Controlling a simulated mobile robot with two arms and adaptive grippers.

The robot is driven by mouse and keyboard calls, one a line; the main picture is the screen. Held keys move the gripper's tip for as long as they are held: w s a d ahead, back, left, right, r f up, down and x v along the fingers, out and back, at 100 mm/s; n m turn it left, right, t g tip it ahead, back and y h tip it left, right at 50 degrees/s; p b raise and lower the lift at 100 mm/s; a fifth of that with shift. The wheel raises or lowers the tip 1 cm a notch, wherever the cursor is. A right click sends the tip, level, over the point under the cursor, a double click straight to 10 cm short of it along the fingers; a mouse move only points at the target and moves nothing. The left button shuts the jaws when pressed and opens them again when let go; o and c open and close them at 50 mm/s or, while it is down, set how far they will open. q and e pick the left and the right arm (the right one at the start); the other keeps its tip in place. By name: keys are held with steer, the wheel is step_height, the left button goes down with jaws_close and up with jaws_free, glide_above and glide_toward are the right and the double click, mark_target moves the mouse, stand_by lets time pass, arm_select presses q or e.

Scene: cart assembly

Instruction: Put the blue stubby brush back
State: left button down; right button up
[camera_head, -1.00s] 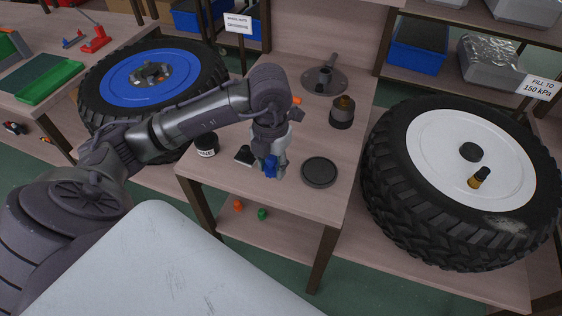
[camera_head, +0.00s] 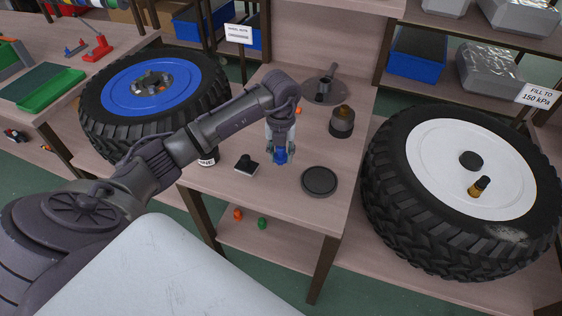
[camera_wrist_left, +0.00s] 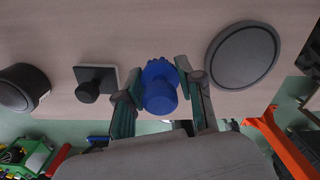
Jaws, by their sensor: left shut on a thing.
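The blue stubby brush (camera_head: 280,158) is between the fingers of my left gripper (camera_head: 280,150), over the small wooden table (camera_head: 224,186). In the left wrist view the brush (camera_wrist_left: 160,92) shows as a blue round body with a narrower knob, with the left gripper's fingers (camera_wrist_left: 164,106) on both sides of it. The left gripper is shut on it. I cannot tell whether the brush touches the tabletop. A flat black round disc (camera_head: 319,181) lies right of the brush, apart from it. A black square pad with a knob (camera_head: 246,165) lies left of it. My right gripper is not in view.
A black jar (camera_head: 208,158) stands at the table's left edge. A dark round base with a post (camera_head: 324,90) and a brown-topped dark cylinder (camera_head: 342,121) stand farther back. Large tyres flank the table, one with a blue wheel (camera_head: 150,82), one with a white wheel (camera_head: 440,165).

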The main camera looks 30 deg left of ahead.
mark_target(281, 170)
arm_select(q)
steer(key=shift+w+a+f, duration=0.1)
steer(key=shift+w+f, duration=0.05)
step_height(281, 170, down, 4)
steer(key=shift+r+p, duration=0.1)
steer(key=shift+p, duration=0.3)
steer(key=shift+f, duration=0.25)
steer(key=c, duration=0.7)
jaws_free()
